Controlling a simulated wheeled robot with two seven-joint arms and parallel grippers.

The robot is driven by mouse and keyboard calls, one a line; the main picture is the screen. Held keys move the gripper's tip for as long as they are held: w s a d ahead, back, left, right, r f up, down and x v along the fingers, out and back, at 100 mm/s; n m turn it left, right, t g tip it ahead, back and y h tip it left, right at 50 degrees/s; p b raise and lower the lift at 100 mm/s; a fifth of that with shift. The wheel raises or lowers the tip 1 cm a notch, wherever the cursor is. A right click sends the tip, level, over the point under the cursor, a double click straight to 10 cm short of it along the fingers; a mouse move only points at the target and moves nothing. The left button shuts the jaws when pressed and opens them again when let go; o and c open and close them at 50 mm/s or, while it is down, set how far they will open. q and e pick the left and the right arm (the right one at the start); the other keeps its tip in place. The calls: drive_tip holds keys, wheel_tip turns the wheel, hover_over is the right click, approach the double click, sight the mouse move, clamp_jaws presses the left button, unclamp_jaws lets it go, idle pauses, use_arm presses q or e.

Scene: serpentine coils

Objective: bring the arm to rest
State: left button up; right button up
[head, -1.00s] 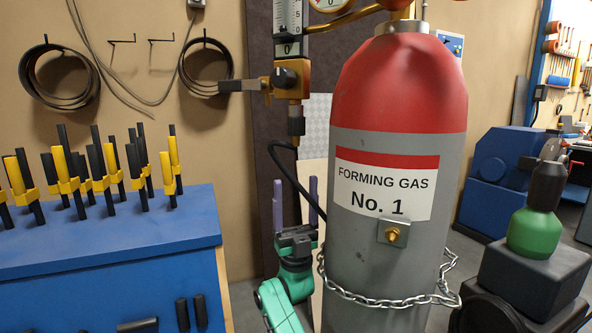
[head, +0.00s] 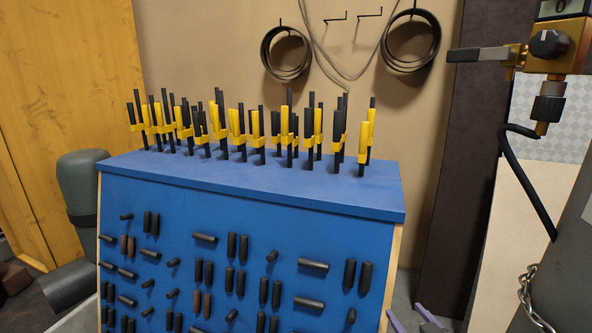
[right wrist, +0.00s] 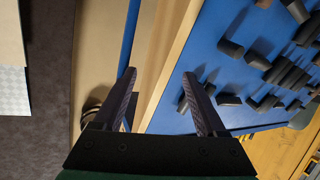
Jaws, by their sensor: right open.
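My right gripper (head: 412,321) shows at the bottom edge of the head view, with its two purple fingers apart and nothing visible between them. It is just right of the blue bench's side and left of the grey gas cylinder (head: 568,270). In the right wrist view the open fingers (right wrist: 158,76) are seen against the bench's edge and the floor. The rest of the right arm is out of the head view. My left gripper is not in view.
A blue bench (head: 270,178) carries several black and yellow tools on top and dark cylindrical pieces on its front. Dark coils (head: 411,42) hang on the wall. A valve (head: 548,45) with a black hose (head: 520,170) is at upper right. A chain (head: 530,300) circles the cylinder.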

drive_tip(key=s+a+f+g, duration=0.1)
drive_tip(key=s+f+g, duration=0.45)
drive_tip(key=s, duration=0.45)
drive_tip(key=s+a+f+g, duration=0.1)
drive_tip(key=s+f+g, duration=0.45)
drive_tip(key=s, duration=0.45)
drive_tip(key=s+f+g+p, duration=0.1)
drive_tip(key=s+f+p, duration=0.15)
drive_tip(key=f, duration=0.75)
drive_tip(key=s+f+p, duration=0.1)
drive_tip(key=f+p, duration=0.2)
drive_tip(key=f, duration=0.7)
drive_tip(key=s+d+f+p, duration=0.1)
drive_tip(key=s+f, duration=0.3)
drive_tip(key=s, duration=0.4)
drive_tip(key=s+d+f+g+p, duration=0.1)
drive_tip(key=s+f+p, duration=0.1)
drive_tip(key=s+f, duration=0.3)
drive_tip(key=s, duration=0.3)
drive_tip(key=shift+s+d+f+h, duration=0.15)
drive_tip(key=shift+d+f+h, duration=0.15)
